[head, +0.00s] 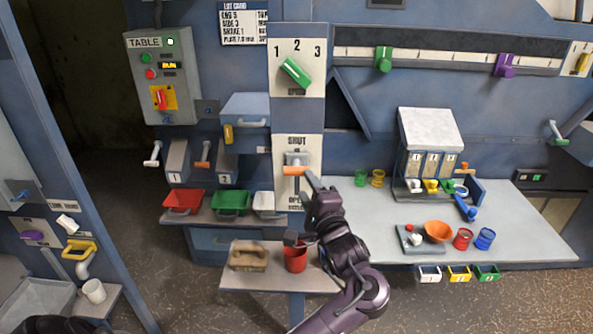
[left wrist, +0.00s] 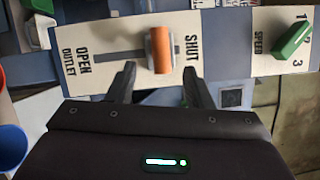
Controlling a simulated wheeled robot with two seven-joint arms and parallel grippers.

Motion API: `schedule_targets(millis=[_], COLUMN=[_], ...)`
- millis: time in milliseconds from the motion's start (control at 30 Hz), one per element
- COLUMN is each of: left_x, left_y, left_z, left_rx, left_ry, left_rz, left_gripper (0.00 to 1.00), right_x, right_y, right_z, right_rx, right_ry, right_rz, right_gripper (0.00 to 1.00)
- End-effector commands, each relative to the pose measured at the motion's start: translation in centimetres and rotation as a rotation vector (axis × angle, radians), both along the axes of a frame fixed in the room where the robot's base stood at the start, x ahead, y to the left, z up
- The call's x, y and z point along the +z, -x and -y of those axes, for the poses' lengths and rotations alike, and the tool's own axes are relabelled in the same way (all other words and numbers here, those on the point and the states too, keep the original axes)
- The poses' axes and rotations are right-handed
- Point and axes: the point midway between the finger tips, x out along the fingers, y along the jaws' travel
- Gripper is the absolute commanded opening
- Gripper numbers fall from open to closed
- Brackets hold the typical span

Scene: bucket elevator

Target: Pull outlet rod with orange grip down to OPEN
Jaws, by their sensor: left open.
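The outlet rod's orange grip (head: 295,171) stands out from a white plate (head: 283,147) with a vertical slot in the head view. It sits near the upper end, under the word SHUT. In the left wrist view the plate (left wrist: 110,75) appears turned on its side, with SHUT right of the orange grip (left wrist: 161,50) and OPEN OUTLET at the left. My left gripper (head: 311,182) is at the grip's lower right in the head view. Its two fingers (left wrist: 159,70) are open, one on each side of the grip; contact is not visible. My right gripper is not in view.
Red (head: 184,201), green (head: 230,202) and white bins stand on a shelf left below the plate. A small table (head: 232,279) with a red cup (head: 296,259) and a tan block (head: 248,256) is beneath. A green SPEED knob (head: 295,72) is above.

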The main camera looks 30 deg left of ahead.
Motion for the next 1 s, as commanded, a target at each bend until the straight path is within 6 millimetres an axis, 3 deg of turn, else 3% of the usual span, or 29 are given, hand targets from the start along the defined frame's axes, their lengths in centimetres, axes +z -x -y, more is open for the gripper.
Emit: schedule_targets(millis=[500, 900, 1000], left_x=[0.8, 0.7, 0.6], left_y=[-3.9, -4.5, -4.5], left_z=[-5.5, -6.3, -6.3], left_rx=[0.01, 0.008, 0.008], left_ry=[-0.015, -0.01, -0.01], left_rz=[-0.007, -0.006, -0.006], left_gripper=[0.47, 0.47, 0.34], right_x=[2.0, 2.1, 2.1], right_y=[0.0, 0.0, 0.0], right_z=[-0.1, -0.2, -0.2], right_rx=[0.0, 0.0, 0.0], right_ry=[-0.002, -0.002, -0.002], right_rz=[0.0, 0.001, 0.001], right_gripper=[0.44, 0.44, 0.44])
